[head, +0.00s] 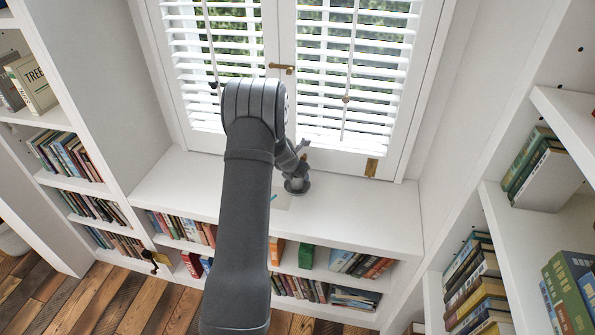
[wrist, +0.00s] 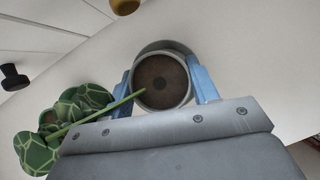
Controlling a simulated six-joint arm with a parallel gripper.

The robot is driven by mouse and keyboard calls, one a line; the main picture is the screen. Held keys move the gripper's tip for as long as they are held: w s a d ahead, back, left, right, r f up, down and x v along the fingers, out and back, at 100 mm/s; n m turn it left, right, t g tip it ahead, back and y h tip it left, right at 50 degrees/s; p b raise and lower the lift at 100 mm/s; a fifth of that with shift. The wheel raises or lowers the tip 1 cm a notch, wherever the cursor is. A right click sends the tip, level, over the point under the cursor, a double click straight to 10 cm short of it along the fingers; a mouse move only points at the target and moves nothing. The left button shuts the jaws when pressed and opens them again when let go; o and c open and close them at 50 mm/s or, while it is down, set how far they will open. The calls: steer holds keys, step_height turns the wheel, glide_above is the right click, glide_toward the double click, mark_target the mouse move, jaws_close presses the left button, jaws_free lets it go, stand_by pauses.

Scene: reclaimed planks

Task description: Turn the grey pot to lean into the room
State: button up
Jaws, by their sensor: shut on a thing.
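The grey pot (wrist: 183,47) shows in the wrist view with its round mouth and brown soil (wrist: 162,82) facing the camera. My gripper (wrist: 163,78) has one blue finger on each side of the pot and is shut on it. A green stem slants from the soil down to the left. It ends in a cluster of dark green leaves with pale veins (wrist: 82,103), beyond the left finger. In the head view my arm reaches down to the white sill (head: 365,205) under the window.
The shuttered window (head: 350,75) stands behind the sill. White bookshelves flank it left and right, and books (head: 180,226) fill shelves below. The sill's right part is clear. A black knob (wrist: 14,77) and a gold-coloured piece (wrist: 124,5) show in the wrist view.

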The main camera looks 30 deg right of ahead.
steer(key=shift+f, duration=0.25)
steer(key=o, duration=1.4)
steer(key=shift+c, duration=0.2)
steer(key=v, duration=1.7)
steer(key=shift+s+r, duration=0.2)
steer(key=shift+f, duration=0.15)
steer(key=x, duration=1.7)
steer(key=shift+w+f, duration=0.1)
steer(key=shift+w, duration=0.1)
